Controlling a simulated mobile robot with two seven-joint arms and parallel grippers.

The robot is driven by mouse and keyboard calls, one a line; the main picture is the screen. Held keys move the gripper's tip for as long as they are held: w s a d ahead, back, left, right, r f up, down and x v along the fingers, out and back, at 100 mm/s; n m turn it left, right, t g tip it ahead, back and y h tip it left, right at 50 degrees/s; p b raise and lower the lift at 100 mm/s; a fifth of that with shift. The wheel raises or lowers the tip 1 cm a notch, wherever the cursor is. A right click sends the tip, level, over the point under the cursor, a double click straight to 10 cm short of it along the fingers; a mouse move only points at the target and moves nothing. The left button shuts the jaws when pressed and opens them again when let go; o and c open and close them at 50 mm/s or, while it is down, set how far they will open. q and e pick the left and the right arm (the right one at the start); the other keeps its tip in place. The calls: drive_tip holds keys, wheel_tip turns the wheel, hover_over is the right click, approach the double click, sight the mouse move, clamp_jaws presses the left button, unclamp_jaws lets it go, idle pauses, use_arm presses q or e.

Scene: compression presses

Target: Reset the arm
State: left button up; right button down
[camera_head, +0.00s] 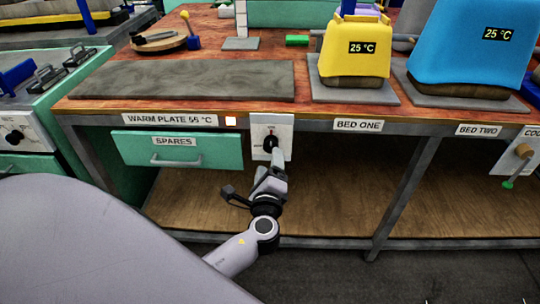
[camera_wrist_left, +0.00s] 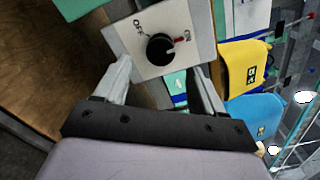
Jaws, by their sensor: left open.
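My left gripper (camera_head: 272,172) is in front of the white switch panel (camera_head: 284,128) on the bench's front edge. In the left wrist view the gripper (camera_wrist_left: 165,72) is open, with one finger on each side and nothing between them. The black round knob (camera_wrist_left: 160,49) lies just beyond the fingertips on the white panel (camera_wrist_left: 135,28). An OFF label is at its upper left and another label, seemingly ON, at its right. A red mark on the knob side points toward the right label. Contact with the knob cannot be told. My right gripper is not in view.
A grey warm plate (camera_head: 185,80) lies on the bench above a green SPARES drawer (camera_head: 178,149). A yellow press cover (camera_head: 355,50) and a blue one (camera_head: 470,45) stand to the right, both reading 25 °C. A wooden shelf (camera_head: 330,200) lies below.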

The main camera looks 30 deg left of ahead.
use_arm(q)
drive_tip(key=shift+v, duration=1.1)
drive_tip(key=s+d+f+n+g+h, duration=0.2)
drive_tip(key=s+d+f+n+h, duration=0.4)
drive_tip(key=s, duration=0.3)
drive_tip(key=s+d+f+n+g+h, duration=0.35)
drive_tip(key=s+f+n+h, duration=0.25)
drive_tip(key=s+n, duration=0.2)
wheel_tip(320, 180, up, 12)
drive_tip(key=s+n+p, duration=0.1)
drive_tip(key=s+p, duration=0.1)
drive_tip(key=p, duration=1.3)
drive_tip(key=shift+d+r+t, duration=0.15)
drive_tip(key=shift+r+t, duration=0.1)
drive_tip(key=shift+t, duration=0.1)
